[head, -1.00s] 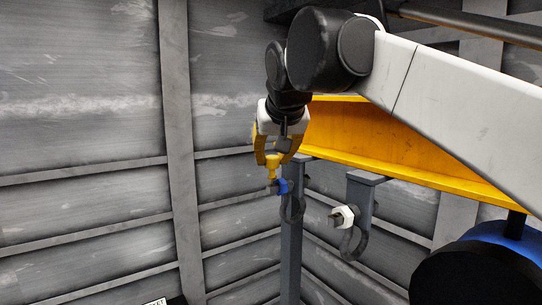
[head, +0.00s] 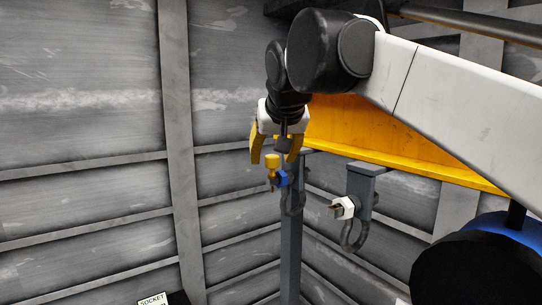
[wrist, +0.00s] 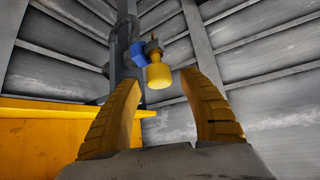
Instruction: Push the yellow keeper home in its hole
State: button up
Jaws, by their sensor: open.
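The yellow keeper (head: 272,161) sits at the blue part (head: 281,178) on a grey hook fitting of the post. In the wrist view the keeper's yellow head (wrist: 158,74) shows, with a thin brownish stem tip (wrist: 152,44) beyond the blue part (wrist: 139,52). My gripper (head: 273,160) is open, its two yellow fingers spread on either side of the keeper. In the wrist view the keeper lies beyond the fingertips, between them and apart from both. How deep the keeper sits in its hole I cannot tell.
A second post (head: 361,188) to the right carries a white nut-like part (head: 342,208) and a grey hook (head: 354,236). A yellow beam (head: 390,143) runs behind my arm. Grey ribbed walls enclose the area. A label reading "SOCKET" (head: 153,299) shows at the bottom.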

jog(key=v, duration=1.2)
